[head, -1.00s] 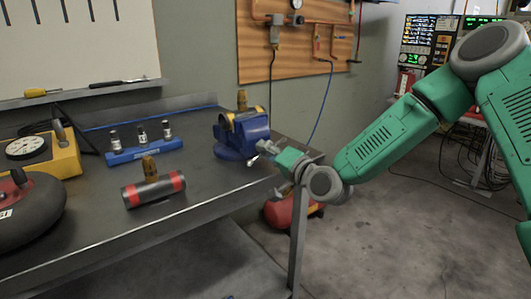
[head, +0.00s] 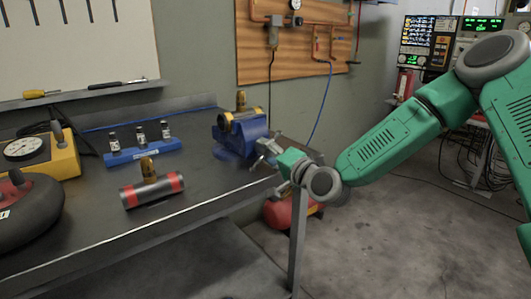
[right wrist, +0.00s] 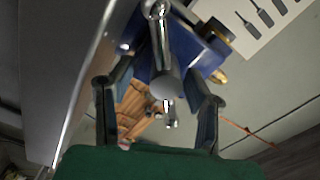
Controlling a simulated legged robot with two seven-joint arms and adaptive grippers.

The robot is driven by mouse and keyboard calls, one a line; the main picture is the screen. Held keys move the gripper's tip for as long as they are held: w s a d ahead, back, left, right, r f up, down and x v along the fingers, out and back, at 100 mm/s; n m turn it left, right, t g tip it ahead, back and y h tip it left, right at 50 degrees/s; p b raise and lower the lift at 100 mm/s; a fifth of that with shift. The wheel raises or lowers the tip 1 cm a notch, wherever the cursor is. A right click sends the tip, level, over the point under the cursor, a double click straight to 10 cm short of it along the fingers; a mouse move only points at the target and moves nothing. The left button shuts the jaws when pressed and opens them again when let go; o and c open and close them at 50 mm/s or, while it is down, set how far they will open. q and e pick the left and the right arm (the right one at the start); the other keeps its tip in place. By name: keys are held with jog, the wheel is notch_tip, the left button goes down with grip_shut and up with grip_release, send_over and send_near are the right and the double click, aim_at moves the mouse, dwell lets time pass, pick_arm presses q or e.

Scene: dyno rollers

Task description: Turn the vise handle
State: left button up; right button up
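The blue vise (head: 229,143) stands on the far right corner of the workbench, holding a yellow-banded cylinder with a brass fitting (head: 241,102). My right gripper (head: 262,153) is at the vise's front, on the handle side. In the right wrist view, the vise (right wrist: 203,52) is ahead, and its metal screw and handle (right wrist: 161,45) point toward my gripper. The two fingers (right wrist: 157,103) are spread on either side of the screw's end, with visible gaps. The gripper looks open. In the head view the handle is mostly hidden by the fingers. My left gripper is not in view.
On the workbench (head: 210,190) are a red-banded cylinder (head: 152,190), a blue holder with small bottles (head: 143,153), a yellow gauge box (head: 62,160) and a black wheel (head: 30,212). A red tank (head: 280,213) sits below the bench's right end.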

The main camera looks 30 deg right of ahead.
jog(key=shift+d, duration=0.1)
jog(key=shift+s, duration=0.1)
jog(key=shift+s, duration=0.3)
jog(key=s+d, duration=0.1)
jog(key=s, duration=1)
jog(key=shift+f, duration=0.1)
jog(key=shift+a, duration=0.1)
jog(key=w+n+p, duration=0.1)
jog(key=w, duration=0.3)
jog(key=w+n+p, duration=0.1)
jog(key=w+p, duration=0.1)
jog(key=w, duration=0.1)
jog(key=w+r+n+p, duration=0.1)
jog(key=w+n+p, duration=0.1)
jog(key=w, duration=0.2)
jog(key=shift+w+a+r, duration=0.1)
jog(key=shift+w+a, duration=0.1)
jog(key=shift+w, duration=0.15)
